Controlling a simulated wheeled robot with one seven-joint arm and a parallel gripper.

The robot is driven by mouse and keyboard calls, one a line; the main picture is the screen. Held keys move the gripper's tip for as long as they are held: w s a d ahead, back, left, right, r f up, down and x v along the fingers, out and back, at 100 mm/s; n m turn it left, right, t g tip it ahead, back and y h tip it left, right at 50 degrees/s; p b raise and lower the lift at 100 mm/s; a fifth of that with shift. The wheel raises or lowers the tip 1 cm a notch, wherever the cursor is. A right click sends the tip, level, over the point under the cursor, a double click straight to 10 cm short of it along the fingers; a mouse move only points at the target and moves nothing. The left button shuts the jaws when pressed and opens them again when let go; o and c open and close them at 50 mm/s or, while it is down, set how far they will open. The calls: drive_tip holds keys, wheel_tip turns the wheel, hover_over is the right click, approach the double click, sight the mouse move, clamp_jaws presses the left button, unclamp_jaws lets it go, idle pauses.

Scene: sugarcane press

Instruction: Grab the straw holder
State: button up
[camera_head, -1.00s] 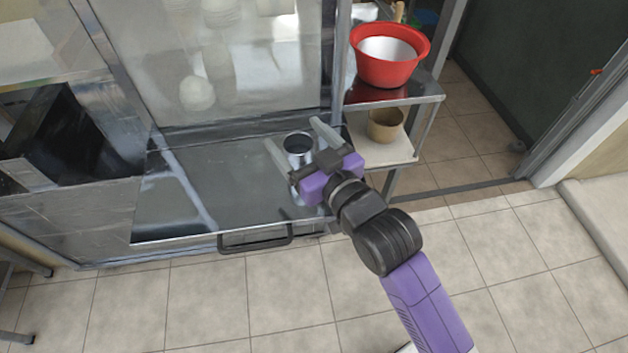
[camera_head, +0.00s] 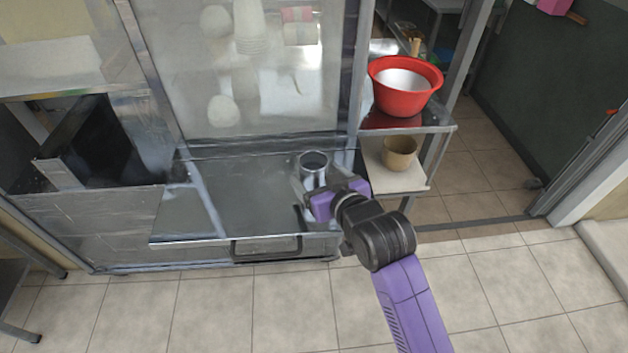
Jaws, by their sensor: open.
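The straw holder (camera_head: 314,162) is a grey metal cup with a dark open top, standing upright on the right part of the metal shelf (camera_head: 240,198). My gripper (camera_head: 318,174) reaches in from the front right, with its fingers open around the cup's sides. Its purple body hides the cup's lower part. I cannot tell whether the fingers touch the cup.
A glass panel (camera_head: 245,70) stands behind the shelf. To the right, a rack holds a red bowl (camera_head: 405,86) on its upper level and a tan cup (camera_head: 399,153) below. A dark handle (camera_head: 266,249) is on the shelf's front. The shelf's middle is clear.

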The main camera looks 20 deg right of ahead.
drive_tip(key=shift+p+x, duration=0.6)
drive_tip(key=shift+x, duration=2)
drive_tip(key=shift+a, duration=0.1)
clamp_jaws()
